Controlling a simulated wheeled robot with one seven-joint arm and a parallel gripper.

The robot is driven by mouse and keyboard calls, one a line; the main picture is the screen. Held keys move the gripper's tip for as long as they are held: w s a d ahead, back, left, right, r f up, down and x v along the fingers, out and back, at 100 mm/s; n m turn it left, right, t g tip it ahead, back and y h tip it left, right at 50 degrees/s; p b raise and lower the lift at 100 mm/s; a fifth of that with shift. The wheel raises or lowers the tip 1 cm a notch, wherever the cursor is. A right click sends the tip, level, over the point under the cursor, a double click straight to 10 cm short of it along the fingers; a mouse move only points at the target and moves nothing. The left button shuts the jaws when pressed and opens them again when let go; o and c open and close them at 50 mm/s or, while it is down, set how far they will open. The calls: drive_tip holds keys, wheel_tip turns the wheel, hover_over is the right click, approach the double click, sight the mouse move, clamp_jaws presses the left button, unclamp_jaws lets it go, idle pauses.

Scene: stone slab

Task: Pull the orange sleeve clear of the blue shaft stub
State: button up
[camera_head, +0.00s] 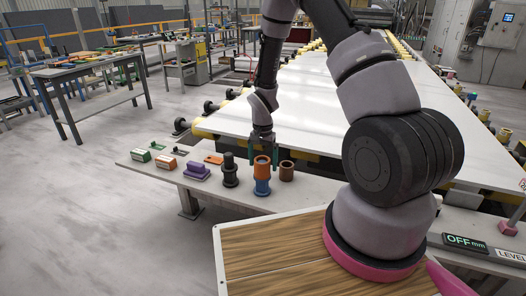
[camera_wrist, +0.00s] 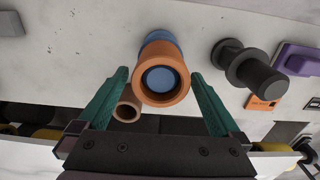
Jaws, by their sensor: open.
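The orange sleeve (camera_head: 262,166) sits around the upper part of the upright blue shaft stub (camera_head: 262,187) on the stone slab's front ledge. In the wrist view the sleeve (camera_wrist: 163,82) is seen from above, and the stub's blue top (camera_wrist: 160,79) shows inside its bore. More blue shows beyond its rim. My gripper (camera_head: 264,158) is above the ledge at the sleeve. In the wrist view its green fingers (camera_wrist: 159,80) are open, one on each side of the sleeve, with a gap visible on both sides.
A black flanged post (camera_head: 230,172) stands close left of the sleeve, and a brown hollow cylinder (camera_head: 287,171) close right. A purple block (camera_head: 196,170) and several small parts lie farther left. The large white slab (camera_head: 310,95) behind is clear.

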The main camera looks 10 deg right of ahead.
drive_tip(key=shift+f, duration=1.1)
drive_tip(key=c, duration=1.4)
drive_tip(key=shift+o, duration=0.2)
drive_tip(key=shift+r, duration=3.6)
drive_tip(key=shift+r, duration=3)
drive_tip(key=shift+d, duration=0.1)
